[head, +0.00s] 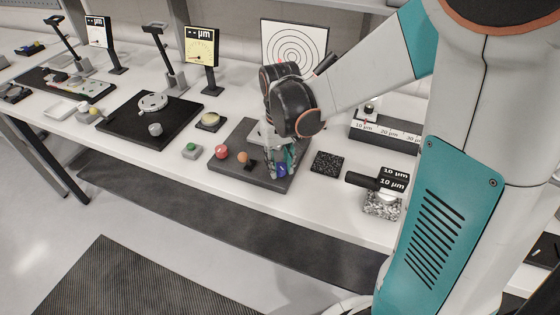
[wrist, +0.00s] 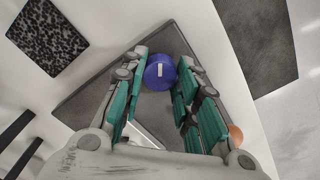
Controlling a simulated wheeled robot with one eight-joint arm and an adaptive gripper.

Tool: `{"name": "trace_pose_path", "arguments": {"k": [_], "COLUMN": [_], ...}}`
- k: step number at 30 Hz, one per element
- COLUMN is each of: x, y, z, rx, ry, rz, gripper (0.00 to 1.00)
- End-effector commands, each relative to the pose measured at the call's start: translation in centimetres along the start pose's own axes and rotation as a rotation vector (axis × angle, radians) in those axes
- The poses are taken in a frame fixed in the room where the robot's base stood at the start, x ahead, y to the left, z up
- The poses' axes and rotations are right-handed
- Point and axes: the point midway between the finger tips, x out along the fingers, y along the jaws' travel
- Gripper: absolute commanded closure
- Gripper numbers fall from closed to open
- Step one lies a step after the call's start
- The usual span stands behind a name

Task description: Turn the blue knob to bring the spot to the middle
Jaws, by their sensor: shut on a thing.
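The blue knob (wrist: 160,73) sits between my two teal-padded fingers in the wrist view, with a short white mark on its face. My gripper (wrist: 162,66) is shut on it. In the head view my gripper (head: 281,165) points down at the right part of the dark fixture plate (head: 237,177), and a little blue of the knob (head: 281,170) shows among the fingers. The white target screen (head: 293,38) with black rings stands behind my wrist, which covers its lower part. A small reddish patch shows at the screen's lower left; I cannot tell whether it is the spot.
A red knob (head: 221,152) and an orange knob (head: 242,156) stand on the plate left of my gripper.

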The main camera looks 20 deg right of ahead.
Motion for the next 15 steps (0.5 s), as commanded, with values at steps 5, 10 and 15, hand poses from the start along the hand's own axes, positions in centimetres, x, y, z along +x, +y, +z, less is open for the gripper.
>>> {"name": "trace_pose_path", "arguments": {"k": [5, 10, 15], "x": [-0.06, -0.06, -0.04], "y": [-0.01, 0.0, 0.0], "z": [-0.03, -0.04, -0.03], "rx": [-0.166, -0.326, -0.476], "ry": [0.0, 0.0, 0.0], "rz": [0.0, 0.0, 0.0], "gripper": [0.95, 0.95, 0.95]}}
